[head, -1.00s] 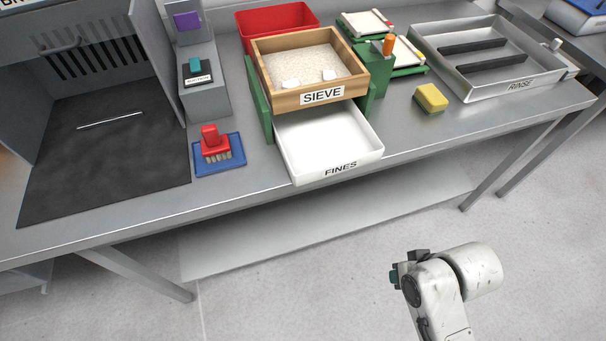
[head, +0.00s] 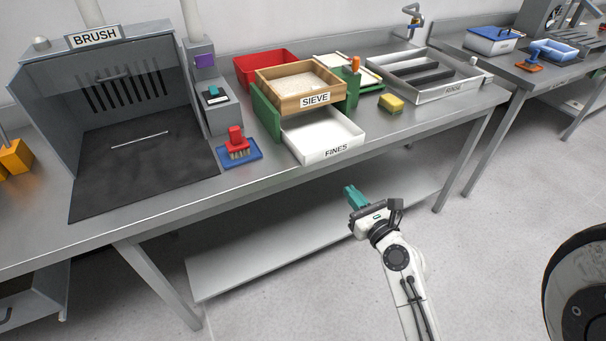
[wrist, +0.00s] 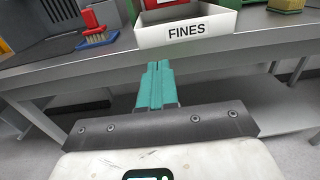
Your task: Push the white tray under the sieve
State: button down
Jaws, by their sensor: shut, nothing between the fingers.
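The white tray (head: 322,148), labelled FINES, sits partly under the wooden sieve (head: 297,103) and sticks out toward the bench's front edge. The sieve holds pale granular material and rests on a green stand (head: 265,113). In the wrist view the front wall of the tray (wrist: 215,32) shows at the top, beyond the bench edge. My gripper (head: 352,192) has teal fingers, is shut and empty, and is in front of the bench, apart from the tray. In the wrist view the gripper's fingertips (wrist: 158,66) point toward the tray, a little left of its middle.
A red brush on a blue tray (head: 240,152) is left of the white tray. A yellow sponge (head: 391,103) and a rinse tray (head: 428,82) are to the right. A red bin (head: 262,68) stands behind the sieve. The bench front edge (head: 300,176) lies between my gripper and the tray.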

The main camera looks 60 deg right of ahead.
aim_at(320, 154)
jog(key=p+x, duration=0.2)
jog(key=x, duration=1.2)
jog(key=shift+r, duration=0.1)
jog(key=p+x, duration=0.1)
jog(key=x, duration=0.5)
jog(key=shift+w+d, duration=0.25)
jog(key=shift+w, duration=0.1)
